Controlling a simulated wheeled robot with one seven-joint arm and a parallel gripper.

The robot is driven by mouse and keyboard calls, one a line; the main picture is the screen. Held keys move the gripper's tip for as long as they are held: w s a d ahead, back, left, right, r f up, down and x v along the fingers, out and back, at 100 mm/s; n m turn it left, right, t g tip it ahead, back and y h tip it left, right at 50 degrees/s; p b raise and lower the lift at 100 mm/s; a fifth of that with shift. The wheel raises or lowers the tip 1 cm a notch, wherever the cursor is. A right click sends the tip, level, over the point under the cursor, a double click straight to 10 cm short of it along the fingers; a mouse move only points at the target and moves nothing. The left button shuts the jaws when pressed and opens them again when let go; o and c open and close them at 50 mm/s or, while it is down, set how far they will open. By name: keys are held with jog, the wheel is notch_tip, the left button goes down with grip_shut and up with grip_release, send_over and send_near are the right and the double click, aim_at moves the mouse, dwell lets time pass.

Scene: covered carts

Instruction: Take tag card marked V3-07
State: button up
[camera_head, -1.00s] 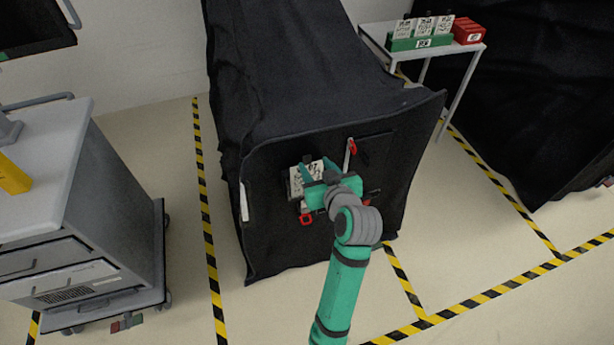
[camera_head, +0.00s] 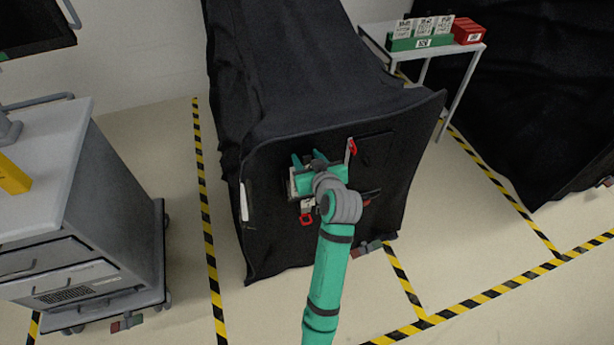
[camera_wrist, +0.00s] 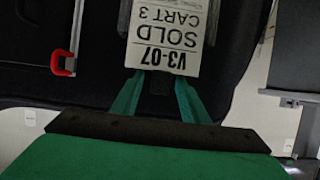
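The white tag card (camera_wrist: 165,35) marked V3-07, SOLD, CART 3 appears upside down at the top of the wrist view. It is on the front of the black covered cart (camera_head: 270,240), mostly hidden behind my gripper in the head view. My gripper (camera_head: 307,157) is at the cart front. In the wrist view, the two teal fingers of my gripper (camera_wrist: 158,77) are apart, with their tips at the card's printed edge. A small dark part shows between them. I cannot tell whether the fingers touch the card.
A red-ended handle (camera_head: 351,147) is right of my gripper, and a red pull (camera_head: 306,219) hangs below. A small table (camera_head: 478,47) at the back right bears a green holder (camera_head: 400,45) with several cards and a red box (camera_head: 468,31). A grey cabinet (camera_head: 115,190) stands left.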

grip_shut()
jog(key=shift+r, duration=0.1)
